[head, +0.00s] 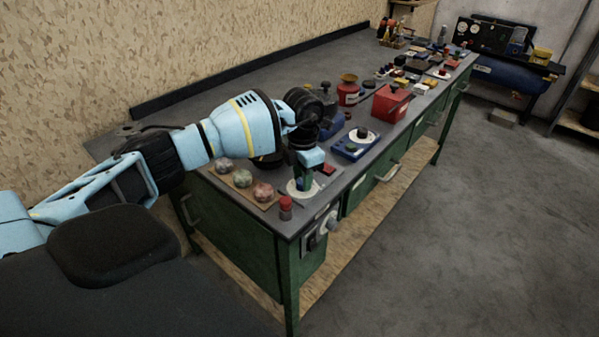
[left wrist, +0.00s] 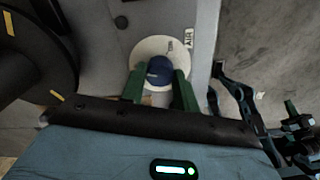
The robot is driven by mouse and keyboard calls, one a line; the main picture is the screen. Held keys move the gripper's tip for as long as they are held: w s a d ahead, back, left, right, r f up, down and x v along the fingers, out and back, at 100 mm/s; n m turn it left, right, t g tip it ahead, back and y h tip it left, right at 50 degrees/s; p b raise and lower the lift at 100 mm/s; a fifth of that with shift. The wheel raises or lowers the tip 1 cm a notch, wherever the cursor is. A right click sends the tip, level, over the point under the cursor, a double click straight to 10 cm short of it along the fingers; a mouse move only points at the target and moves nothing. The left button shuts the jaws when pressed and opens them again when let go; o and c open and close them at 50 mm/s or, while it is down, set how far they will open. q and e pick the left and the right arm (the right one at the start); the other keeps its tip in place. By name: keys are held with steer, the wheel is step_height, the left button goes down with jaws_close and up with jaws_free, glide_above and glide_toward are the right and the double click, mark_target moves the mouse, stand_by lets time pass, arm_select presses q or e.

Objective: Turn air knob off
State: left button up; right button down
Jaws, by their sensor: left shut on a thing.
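The air knob is a round blue knob (left wrist: 159,71) on a white disc (left wrist: 150,47) marked AIR, seen in the left wrist view. In the head view the white disc (head: 293,187) lies near the front end of the bench top, and the knob is hidden by my gripper. My left gripper (left wrist: 159,82) has its green fingers on both sides of the knob, shut on it. It also shows in the head view (head: 305,182), pointing down over the disc. Dark and blue parts of what looks like my right arm show at the right of the left wrist view, too unclear to read its jaws.
The long grey bench (head: 200,100) runs to the back. Several round stones (head: 243,178) lie left of my gripper. A red button (head: 286,204) stands near the front corner. A blue box with a white disc (head: 357,141) and a red box (head: 391,103) stand beyond.

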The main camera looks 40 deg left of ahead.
arm_select(q)
steer(key=shift+r+n+p, duration=0.2)
steer(key=shift+n+p, duration=0.3)
steer(key=shift+n, duration=0.7)
steer(key=shift+f+n+p, duration=0.15)
steer(key=shift+n+p, duration=0.2)
steer(key=shift+n, duration=0.45)
arm_select(e)
steer(key=shift+w+d+r+t, duration=0.15)
steer(key=shift+w+r, duration=0.3)
steer(key=shift+r, duration=0.15)
steer(key=shift+w+d+r+t, duration=0.15)
steer(key=shift+w+r, duration=0.25)
steer(key=shift+r, duration=0.2)
arm_select(q)
steer(key=o, duration=1)
arm_select(e)
steer(key=shift+w+a, duration=0.1)
steer(key=shift+a, duration=0.05)
steer(key=shift+r, duration=0.1)
arm_select(q)
steer(key=shift+r, duration=3.85)
